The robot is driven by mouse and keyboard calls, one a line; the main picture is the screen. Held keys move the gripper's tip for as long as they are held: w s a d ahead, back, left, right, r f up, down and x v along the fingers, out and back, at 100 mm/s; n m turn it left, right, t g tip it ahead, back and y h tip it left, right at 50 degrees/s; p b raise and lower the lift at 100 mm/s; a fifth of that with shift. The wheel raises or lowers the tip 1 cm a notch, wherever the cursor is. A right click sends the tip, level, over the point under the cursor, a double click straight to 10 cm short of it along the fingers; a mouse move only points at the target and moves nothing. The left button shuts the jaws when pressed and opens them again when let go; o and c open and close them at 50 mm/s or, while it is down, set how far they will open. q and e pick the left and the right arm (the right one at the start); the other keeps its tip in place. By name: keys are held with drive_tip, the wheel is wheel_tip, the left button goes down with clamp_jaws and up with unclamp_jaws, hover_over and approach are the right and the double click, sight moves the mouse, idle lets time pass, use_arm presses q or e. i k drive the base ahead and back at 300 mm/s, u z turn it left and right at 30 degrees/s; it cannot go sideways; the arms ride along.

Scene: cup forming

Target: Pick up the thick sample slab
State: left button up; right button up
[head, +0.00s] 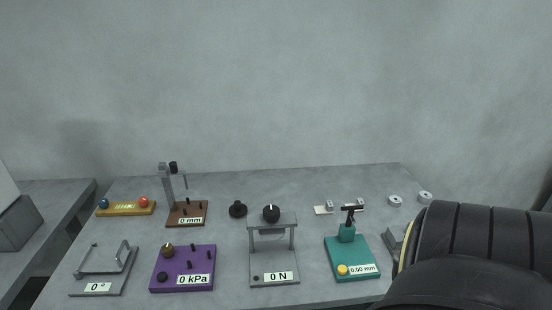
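I cannot tell for certain which piece is the thick sample slab. A small pale flat piece (320,210) lies on the table right of centre, with a small grey block (330,204) at its right end. Another small grey block (360,202) stands to its right, partly behind the black top of the teal gauge (352,262) marked 0.00 mm. A grey block-like item (394,241) right of that gauge is partly hidden by my dark arm. Neither gripper shows; only a large dark arm part of mine fills the lower right.
Across the grey table (225,285) stand a 0 N press (273,272), purple 0 kPa board (173,272), 0° bracket (103,270), brown 0 mm stand (188,213), yellow bar with balls (126,208) and black knob (238,209). Two pale rings (395,201) (425,197) lie back right.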

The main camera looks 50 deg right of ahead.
sight(323, 208)
drive_tip(key=z, duration=0.2)
drive_tip(key=i, duration=0.9)
drive_tip(key=z, duration=0.6)
